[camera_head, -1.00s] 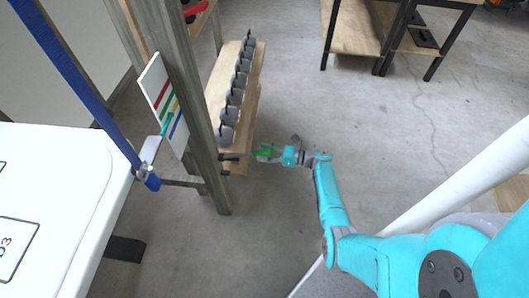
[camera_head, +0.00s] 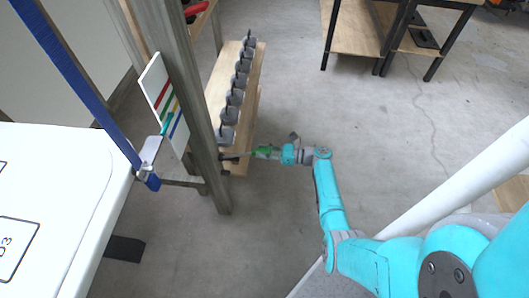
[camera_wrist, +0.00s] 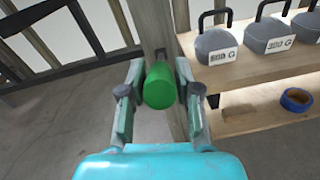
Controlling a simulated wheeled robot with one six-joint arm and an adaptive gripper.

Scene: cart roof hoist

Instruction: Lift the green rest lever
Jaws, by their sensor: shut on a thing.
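The green rest lever (camera_wrist: 159,86) shows in the wrist view as a green cylinder-shaped handle end, between the two fingers of my gripper (camera_wrist: 160,98). The fingers are closed against its sides. In the head view the green handle (camera_head: 262,152) sticks out to the right from the wooden post (camera_head: 207,130), with my gripper (camera_head: 268,153) around it. The lever's dark shaft runs left to the post. Its mount on the post is partly hidden.
A wooden shelf (camera_head: 247,110) beside the post holds several grey weights (camera_wrist: 215,45) with black handles. A blue tape roll (camera_wrist: 296,100) lies on a lower board. A colour-striped board (camera_head: 163,103), a blue strap (camera_head: 85,85) and a white panel (camera_head: 60,190) stand left.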

